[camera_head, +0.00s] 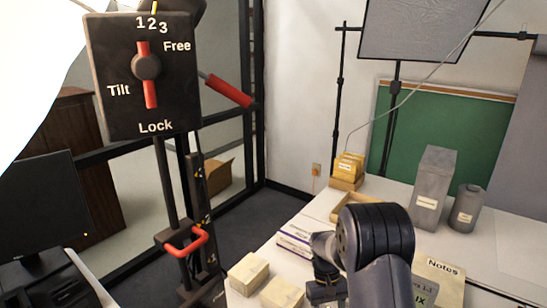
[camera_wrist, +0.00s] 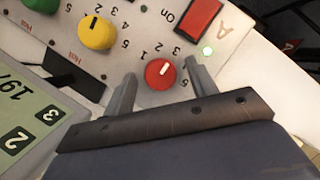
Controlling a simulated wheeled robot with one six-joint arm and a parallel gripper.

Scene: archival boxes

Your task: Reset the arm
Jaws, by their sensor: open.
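My arm (camera_head: 375,240) reaches up from the bottom of the head view, over the white table. In the wrist view, my gripper (camera_wrist: 160,72) is open, with its two fingers apart. A red knob (camera_wrist: 161,74) with a white pointer line shows between the fingers. I cannot tell how far the fingertips are from the panel surface. Nothing is held. In the head view, the fingertips are not clear.
The head view shows small boxes (camera_head: 248,272), a grey box (camera_head: 432,190) and a canister (camera_head: 466,208) on the table (camera_head: 385,195).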

